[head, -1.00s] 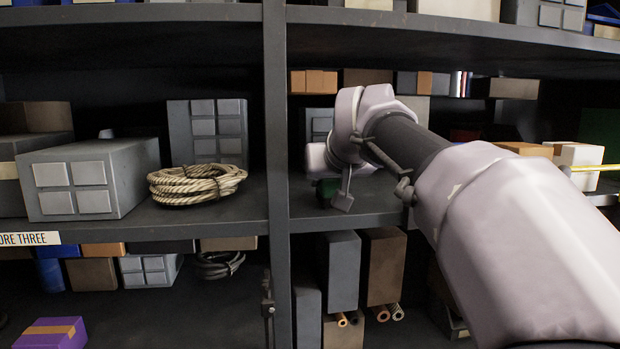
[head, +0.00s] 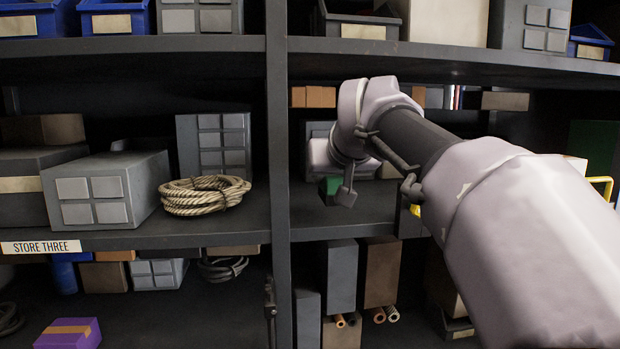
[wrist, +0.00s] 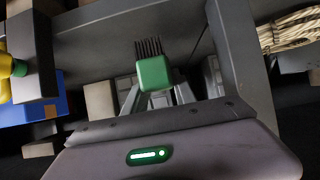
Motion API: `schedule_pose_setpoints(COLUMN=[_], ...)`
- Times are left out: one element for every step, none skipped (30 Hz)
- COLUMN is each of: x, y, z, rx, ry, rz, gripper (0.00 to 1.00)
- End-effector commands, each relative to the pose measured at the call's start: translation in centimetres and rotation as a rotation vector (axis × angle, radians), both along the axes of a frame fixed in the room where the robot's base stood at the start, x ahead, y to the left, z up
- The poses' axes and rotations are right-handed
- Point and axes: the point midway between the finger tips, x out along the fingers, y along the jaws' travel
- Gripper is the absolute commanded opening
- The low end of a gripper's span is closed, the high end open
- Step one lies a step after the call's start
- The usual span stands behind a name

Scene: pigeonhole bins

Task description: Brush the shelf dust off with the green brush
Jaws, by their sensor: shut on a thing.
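The green brush (wrist: 153,73) shows in the wrist view, with its green block towards me and dark bristles pointing up in the picture. My gripper (wrist: 158,98) is shut on it; the fingers show just below the green block. In the head view a green bit of the brush (head: 331,185) shows under my wrist, and my arm hides most of the gripper. The shelf (head: 308,221) is the middle board right of the upright post, and the brush is close over it. I cannot tell whether the bristles touch it. No dust can be made out.
A coil of rope (head: 205,195) and grey boxes (head: 105,190) stand left of the upright post (head: 277,130). Blue bins (head: 35,18) line the upper shelf. Boxes and pipes (head: 384,315) are below. A yellow handle (head: 602,184) shows at the right.

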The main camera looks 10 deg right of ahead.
Motion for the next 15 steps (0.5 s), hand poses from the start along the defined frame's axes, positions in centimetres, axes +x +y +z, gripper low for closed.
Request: schedule_pose_setpoints(x=[-0.1, -0.1, -0.1, -0.1, -0.1, -0.2, -0.2, -0.2, -0.2, -0.3, -0.3, -0.3, -0.3, -0.3, -0.3], y=[0.0, 0.0, 0.0, 0.0, 0.0, 0.0, 0.0, 0.0, 0.0, 0.0, 0.0, 0.0, 0.0, 0.0, 0.0], z=[0.9, 1.2, 1.5, 1.8, 2.1, 2.4, 2.7, 2.9, 3.2, 3.4, 3.5, 3.6, 3.7, 3.7, 3.6], rx=[0.000, 0.000, 0.000, 0.000, 0.000, 0.000, 0.000, 0.000, 0.000, 0.000, 0.000, 0.000, 0.000, 0.000, 0.000], ry=[-0.001, -0.001, -0.001, -0.001, -0.001, -0.001, -0.001, -0.001, -0.001, -0.001, -0.001, -0.001, -0.001, -0.001, -0.001], rz=[0.000, 0.000, 0.000, 0.000, 0.000, 0.000, 0.000, 0.000, 0.000, 0.000, 0.000, 0.000, 0.000, 0.000, 0.000], gripper=[0.00, 0.00, 0.00, 0.00, 0.00, 0.00, 0.00, 0.00, 0.00, 0.00, 0.00, 0.00, 0.00, 0.00, 0.00])
